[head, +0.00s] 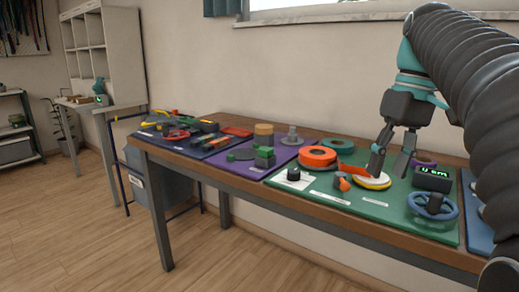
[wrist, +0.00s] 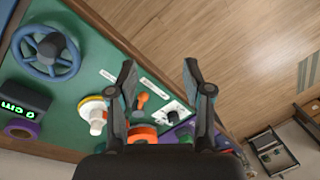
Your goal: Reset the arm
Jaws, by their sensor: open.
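My gripper (head: 393,150) hangs above the green mat (head: 385,215) on the long wooden table (head: 335,218). Its two fingers are spread apart with nothing between them. In the wrist view the open gripper (wrist: 158,82) points past the table's front edge, and the wood floor shows beyond. A white and yellow round spool (head: 372,181) lies on the mat below the fingers. An orange tape roll (head: 317,156) lies to its left. A blue handwheel (head: 433,206) stands to the right, near a dark box with green digits (head: 432,178).
A purple mat (head: 228,162) and a dark blue mat (head: 165,137) with several small items lie further left. A black knob (head: 294,174) sits on a white card. The wall runs behind the table. Open floor (head: 80,220) lies in front and left.

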